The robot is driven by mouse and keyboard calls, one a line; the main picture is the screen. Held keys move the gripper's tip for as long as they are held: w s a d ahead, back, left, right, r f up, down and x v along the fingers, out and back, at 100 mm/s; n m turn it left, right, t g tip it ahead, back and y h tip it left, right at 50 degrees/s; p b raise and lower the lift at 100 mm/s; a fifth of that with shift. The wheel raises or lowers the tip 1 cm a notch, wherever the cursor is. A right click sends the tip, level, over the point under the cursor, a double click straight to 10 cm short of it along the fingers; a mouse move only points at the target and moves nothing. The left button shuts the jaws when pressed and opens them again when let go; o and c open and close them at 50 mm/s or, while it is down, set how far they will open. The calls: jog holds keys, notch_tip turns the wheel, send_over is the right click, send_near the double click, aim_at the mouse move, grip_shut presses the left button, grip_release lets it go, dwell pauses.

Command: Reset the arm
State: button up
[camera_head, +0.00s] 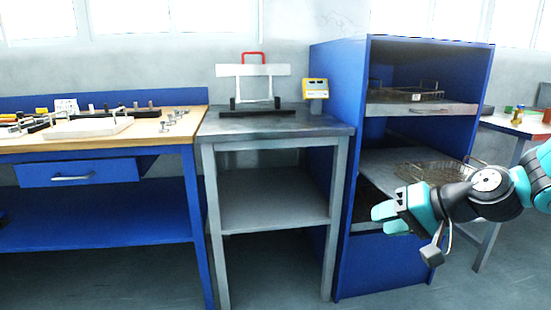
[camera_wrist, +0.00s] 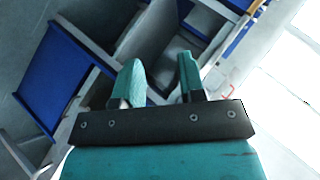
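My gripper (camera_head: 384,219) is at the right in the head view, at the end of my teal and black arm. It is in front of the blue shelf cabinet (camera_head: 326,140) and points left. In the wrist view its two teal fingers (camera_wrist: 160,82) stand apart with a gap between them. Nothing shows between the fingers. The gripper is open and empty, and I see no contact with the cabinet.
A grey metal table (camera_head: 228,130) with a stand and a yellow device (camera_head: 315,89) is at the centre. A wooden-topped workbench (camera_head: 180,137) with tools is at left. Wire baskets (camera_head: 440,172) sit on the cabinet shelves. The floor in front is clear.

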jog(key=s+a+r+n+g+h, duration=0.2)
jog(key=s+a+n+g, duration=0.3)
jog(key=s, duration=0.7)
jog(key=s+a+r+n+g+h, duration=0.25)
jog(key=s+a+n, duration=0.3)
jog(key=s, duration=0.55)
notch_tip(320, 180, up, 21)
jog(key=p, duration=2.2)
jog(key=shift+w+a+r+m+y, duration=0.2)
jog(key=shift+w+a+m+y, duration=0.05)
jog(key=shift+a+m+y, duration=0.1)
jog(key=shift+d, duration=0.1)
